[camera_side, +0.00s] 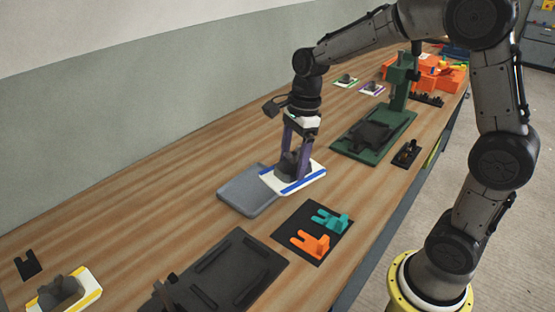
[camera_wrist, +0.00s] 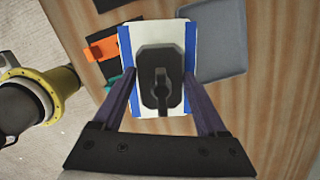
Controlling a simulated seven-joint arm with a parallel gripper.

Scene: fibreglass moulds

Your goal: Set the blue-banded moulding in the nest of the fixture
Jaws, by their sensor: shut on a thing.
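The blue-banded moulding (camera_side: 313,178) is a white plate with blue bands on two edges and a dark grey raised body in its middle. It also shows in the wrist view (camera_wrist: 160,34). My gripper (camera_side: 295,165) is shut on it, with its purple fingers on either side. The moulding is level, overlapping the grey tray's edge in the picture; I cannot tell how far it is above the table. A dark plate with raised bars (camera_side: 235,268) is at the front, and a green stand (camera_side: 388,147) carries a dark block behind; I cannot tell which is the fixture.
The grey tray (camera_side: 240,203) is beside the moulding. A black mat (camera_side: 292,222) holds an orange piece (camera_side: 312,243) and a teal piece (camera_side: 332,220). A yellow-banded moulding (camera_side: 86,289) is front left. Orange bins (camera_side: 448,78) stand far back. Table along the wall is clear.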

